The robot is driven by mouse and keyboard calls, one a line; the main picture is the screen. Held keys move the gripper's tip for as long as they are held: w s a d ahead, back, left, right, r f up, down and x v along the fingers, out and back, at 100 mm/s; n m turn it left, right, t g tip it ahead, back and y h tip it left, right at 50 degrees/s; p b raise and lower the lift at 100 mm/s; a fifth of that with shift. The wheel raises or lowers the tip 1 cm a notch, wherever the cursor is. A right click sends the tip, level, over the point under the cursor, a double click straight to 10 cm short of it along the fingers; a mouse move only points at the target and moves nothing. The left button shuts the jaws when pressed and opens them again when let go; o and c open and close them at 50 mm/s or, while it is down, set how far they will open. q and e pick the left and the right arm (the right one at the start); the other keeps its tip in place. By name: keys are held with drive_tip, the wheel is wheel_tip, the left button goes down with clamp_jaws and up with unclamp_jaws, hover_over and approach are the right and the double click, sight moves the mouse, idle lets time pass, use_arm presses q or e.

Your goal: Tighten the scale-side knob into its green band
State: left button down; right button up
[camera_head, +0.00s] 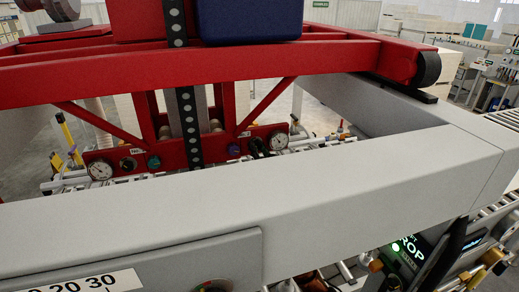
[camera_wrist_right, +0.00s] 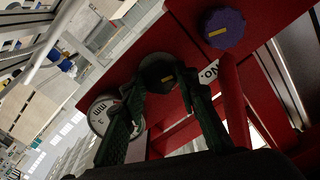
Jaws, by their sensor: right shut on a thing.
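A dark knob (camera_wrist_right: 158,68) with a yellow mark sits on the red panel in the right wrist view. My right gripper (camera_wrist_right: 161,86) has its two fingers shut on this knob, one on each side. In the head view my right gripper (camera_head: 260,147) shows small and dark at the red panel, between a purple knob (camera_head: 234,149) and a round white gauge (camera_head: 279,140). The gauge also shows in the wrist view (camera_wrist_right: 101,113), beside the left finger. I cannot make out a green band or the pointer's reading. My left gripper is not in view.
A grey gantry beam (camera_head: 240,195) crosses in front of the panel. Red frame bars (camera_head: 200,78) stand above it. Another gauge (camera_head: 100,169), a teal knob (camera_head: 153,161) and a black knob (camera_head: 128,163) sit further left. The purple knob is close in the wrist view (camera_wrist_right: 223,29).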

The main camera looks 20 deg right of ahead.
drive_tip(key=o, duration=0.9)
drive_tip(key=shift+s, duration=0.1)
drive_tip(key=s, duration=1.2)
drive_tip(key=shift+d, duration=0.25)
